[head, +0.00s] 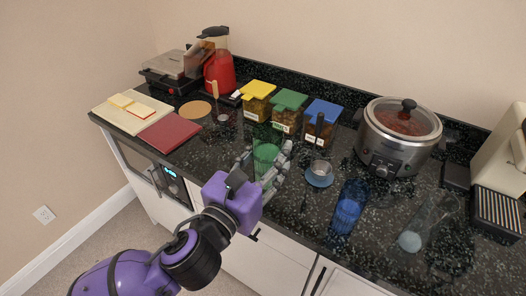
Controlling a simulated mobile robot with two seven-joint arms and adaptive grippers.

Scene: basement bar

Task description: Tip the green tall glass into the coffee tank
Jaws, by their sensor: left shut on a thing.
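The green tall glass (266,152) is at the front edge of the counter, left of centre. My left gripper (267,167) comes in from the lower left and is shut on the green glass, its fingers on either side of it. The glass looks roughly upright; I cannot tell whether its base touches the counter. A beige machine (496,153) at the right edge, partly cut off, looks like a coffee maker; I cannot make out a coffee tank clearly. My right gripper is not in view.
A blue glass (348,207) and a small cup on a blue saucer (319,180) stand right of the green glass. A clear glass (425,222) is farther right. Behind are a slow cooker (399,132) and lidded containers (289,101). Cutting boards (169,132) lie left.

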